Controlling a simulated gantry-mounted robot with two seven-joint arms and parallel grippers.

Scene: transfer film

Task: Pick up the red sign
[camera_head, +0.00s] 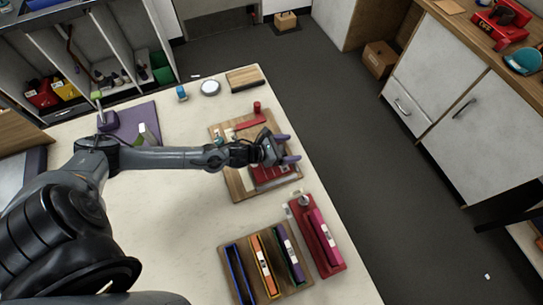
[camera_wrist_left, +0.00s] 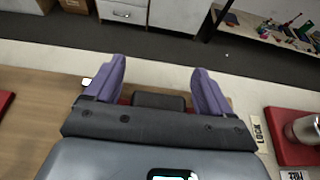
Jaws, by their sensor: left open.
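My left gripper (camera_head: 288,148) reaches in from the left over a wooden board (camera_head: 235,183) on the pale table. Its two purple fingers are spread and hold nothing. They also show apart in the left wrist view (camera_wrist_left: 157,78). A flat red piece (camera_head: 263,174) lies on the board, partly hidden under the gripper; I cannot tell if it is the red sign. A second red piece (camera_head: 250,122) with an upright red knob is at the board's far end. In the wrist view, a strip of red shows behind the gripper body. My right gripper is not in view.
A red base (camera_head: 335,268) holding a magenta block (camera_head: 322,229) and a wooden rack (camera_head: 233,246) of coloured slabs stand at the near right. A purple mat (camera_head: 147,111) lies at the left. The table's right edge is close to the gripper; grey floor lies beyond.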

